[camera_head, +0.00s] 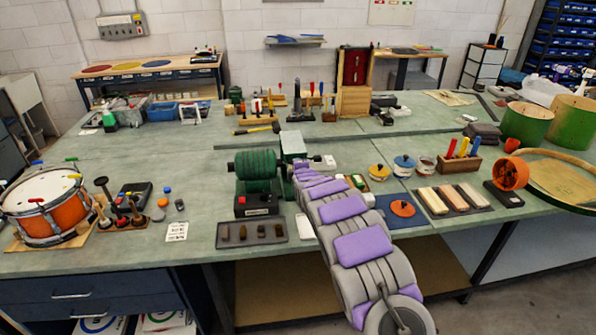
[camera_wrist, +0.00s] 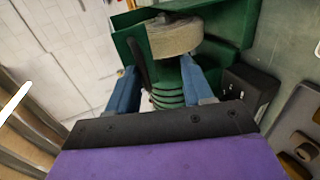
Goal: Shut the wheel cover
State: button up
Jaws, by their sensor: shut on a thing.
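The green grinder (camera_head: 257,165) stands on the bench, with a ribbed body. In the wrist view, its pale wheel (camera_wrist: 175,38) shows in a green housing that is open on the side facing me. A green plate (camera_wrist: 128,22), likely the wheel cover, stands beside the wheel with a dark curved edge. My gripper (camera_wrist: 165,85) has its blue fingers in front of the ribbed body and is shut on a part of the cover. The exact contact is hidden. In the head view, the arm's end is at the grinder's right side and the fingers cannot be made out.
A black switch box (camera_wrist: 246,86) sits close to the right finger. A tray of small blocks (camera_head: 251,234) lies in front of the grinder. Paint tins (camera_head: 403,166) stand to the right and an orange drum (camera_head: 45,208) at the left. Some bench surface behind is clear.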

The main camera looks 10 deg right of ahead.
jog(key=shift+s+f, duration=0.15)
jog(key=shift+f, duration=0.25)
jog(key=p+v, duration=0.3)
jog(key=v, duration=1.4)
jog(key=shift+r, duration=0.35)
